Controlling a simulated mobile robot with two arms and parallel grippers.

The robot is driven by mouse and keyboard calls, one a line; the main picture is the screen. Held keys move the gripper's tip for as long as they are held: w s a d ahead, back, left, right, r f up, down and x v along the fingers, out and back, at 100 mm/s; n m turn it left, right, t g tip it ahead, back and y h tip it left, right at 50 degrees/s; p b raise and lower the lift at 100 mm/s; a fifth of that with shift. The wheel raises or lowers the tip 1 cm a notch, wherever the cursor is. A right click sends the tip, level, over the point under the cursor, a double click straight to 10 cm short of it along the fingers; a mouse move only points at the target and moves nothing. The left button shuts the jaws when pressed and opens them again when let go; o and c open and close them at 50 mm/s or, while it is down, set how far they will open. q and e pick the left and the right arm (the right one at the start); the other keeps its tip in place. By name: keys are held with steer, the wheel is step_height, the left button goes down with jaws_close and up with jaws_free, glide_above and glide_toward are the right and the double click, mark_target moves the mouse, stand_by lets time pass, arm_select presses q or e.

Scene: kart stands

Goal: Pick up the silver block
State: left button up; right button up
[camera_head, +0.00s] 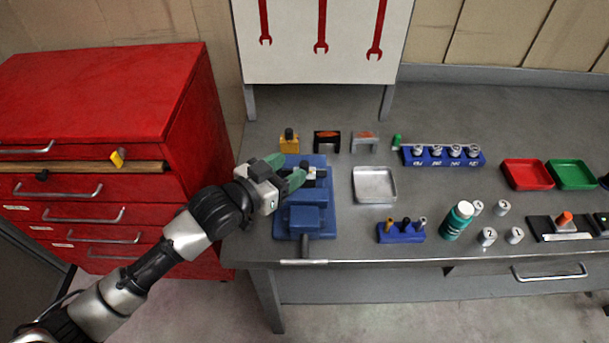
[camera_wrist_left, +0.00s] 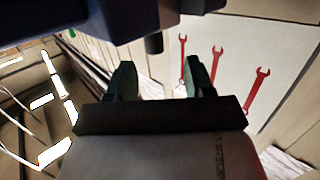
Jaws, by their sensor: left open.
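The silver block (camera_head: 365,138) is a small grey bridge-shaped piece with an orange patch on top. It stands on the grey bench behind the metal tray, at the right end of a row with a black block (camera_head: 327,139) and a yellow block (camera_head: 289,144). My left gripper (camera_head: 284,173) is at the blue vise (camera_head: 305,217), left of and in front of the silver block, apart from it. Its green fingers are open; they also show in the left wrist view (camera_wrist_left: 160,80), with nothing seen between them. The silver block is not recognisable in that view.
An empty metal tray (camera_head: 374,184) lies right of the vise. A blue socket rail (camera_head: 442,157), a small blue holder (camera_head: 401,233), a green bottle (camera_head: 457,220), and red (camera_head: 527,174) and green (camera_head: 571,174) trays stand farther right. A red cabinet (camera_head: 100,100) is left.

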mark_target(305, 163)
arm_select(q)
steer(key=x, duration=0.1)
steer(key=p+x, duration=0.1)
steer(key=x, duration=0.3)
steer(key=shift+s+d+f, duration=0.1)
steer(key=shift+s+f, duration=0.15)
steer(key=shift+f, duration=0.05)
steer(key=shift+c, duration=0.8)
steer(key=shift+r, duration=0.1)
jaws_close()
